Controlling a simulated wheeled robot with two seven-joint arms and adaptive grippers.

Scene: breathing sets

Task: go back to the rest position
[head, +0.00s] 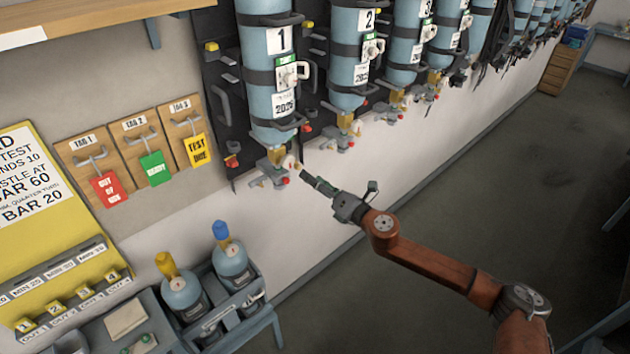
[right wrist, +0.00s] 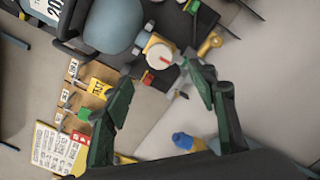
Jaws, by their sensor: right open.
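My right gripper (head: 314,181) is at the end of the orange arm coming in from the lower right. Its tips are close to the valve knob (head: 290,162) under cylinder 1 (head: 259,100). In the right wrist view my right gripper (right wrist: 160,74) has its green fingers spread apart. The round pale knob with a red mark (right wrist: 159,58) shows beyond and between the tips. I see no object held; whether a finger touches the knob is hard to tell. My left gripper is not in view.
More blue cylinders (head: 352,70) hang along the wall to the right. Tag boards with red, green (head: 155,168) and yellow tags hang at left. Two small cylinders (head: 232,264) stand in a rack below. The floor (head: 470,190) at right is clear.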

